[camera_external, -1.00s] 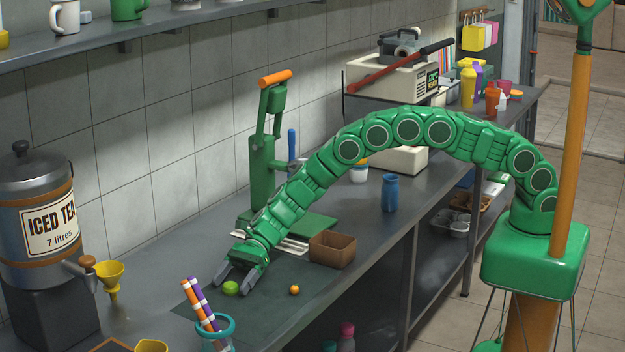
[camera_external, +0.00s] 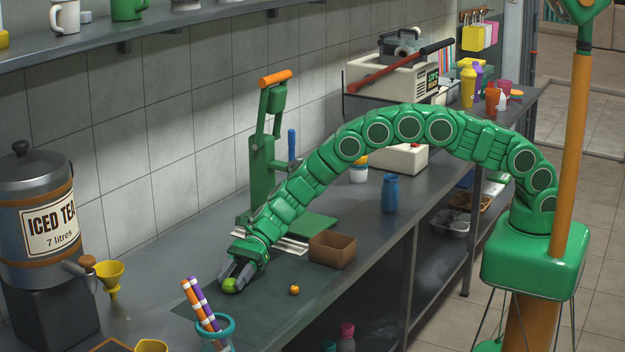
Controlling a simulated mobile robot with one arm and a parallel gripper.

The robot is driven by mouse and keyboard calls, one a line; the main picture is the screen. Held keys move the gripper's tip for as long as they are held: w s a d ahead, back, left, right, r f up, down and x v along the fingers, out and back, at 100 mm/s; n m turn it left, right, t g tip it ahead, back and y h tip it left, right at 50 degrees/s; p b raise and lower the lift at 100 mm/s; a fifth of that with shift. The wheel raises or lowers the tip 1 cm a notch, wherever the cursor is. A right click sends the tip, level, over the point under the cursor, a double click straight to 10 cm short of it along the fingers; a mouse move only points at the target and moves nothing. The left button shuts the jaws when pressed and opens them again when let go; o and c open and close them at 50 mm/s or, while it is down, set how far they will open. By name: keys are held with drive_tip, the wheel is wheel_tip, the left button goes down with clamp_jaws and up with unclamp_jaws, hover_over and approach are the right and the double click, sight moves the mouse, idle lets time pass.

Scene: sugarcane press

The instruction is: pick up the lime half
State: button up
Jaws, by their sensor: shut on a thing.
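The lime half (camera_external: 229,285) is a small green piece on the dark mat (camera_external: 270,307) on the counter. My gripper (camera_external: 232,282) reaches down from the upper right with its grey fingers closed around the lime half. The fingers partly cover it. The lime half appears at or very near the mat; I cannot tell whether it is clear of the surface.
A small orange fruit (camera_external: 294,289) lies to the right. A brown box (camera_external: 332,249) and the green press (camera_external: 263,165) stand behind. A teal-rimmed cup with striped straws (camera_external: 215,330) is in front. A yellow funnel (camera_external: 110,275) and iced tea dispenser (camera_external: 40,225) stand left.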

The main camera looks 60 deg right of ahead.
wheel_tip(320, 180, up, 2)
drive_tip(key=shift+r, duration=0.25)
drive_tip(key=s+d+r, duration=0.9)
drive_tip(key=s, duration=0.1)
drive_tip(key=shift+d+r, duration=0.25)
drive_tip(key=shift+d, duration=0.1)
